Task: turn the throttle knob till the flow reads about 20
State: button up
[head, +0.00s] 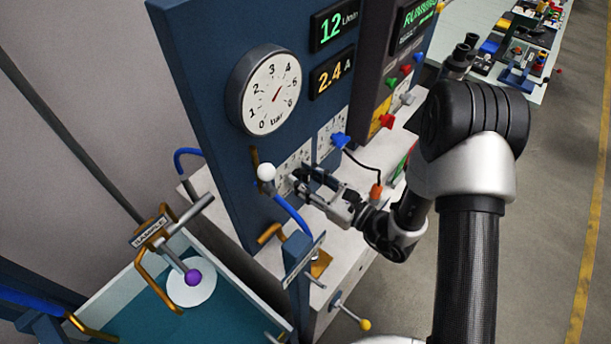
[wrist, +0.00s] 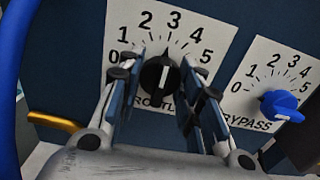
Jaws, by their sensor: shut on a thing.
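The black throttle knob (wrist: 159,77) sits on a white dial plate marked 0 to 5, with the label THROTTLE partly hidden. Its white pointer line stands nearly upright, roughly toward the 2 to 3 part of the scale. My gripper (wrist: 158,88) has one finger on each side of the knob and is shut on it. In the head view my gripper (head: 301,180) reaches the lower panel from the right, and its fingers hide the knob there. The flow display (head: 340,23) reads 12 L/min in green.
A blue bypass knob (wrist: 282,105) is close to the right of my fingers. A current display (head: 332,73) reads 2.4 A, beside a round bar gauge (head: 271,92). A white-balled lever (head: 266,172) and blue hose (head: 291,214) are left of my gripper. A teal tank (head: 225,317) lies lower left.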

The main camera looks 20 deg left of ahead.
dwell(0.3)
jog(key=o, duration=1.1)
jog(key=shift+d, duration=0.1)
jog(key=v, duration=1.2)
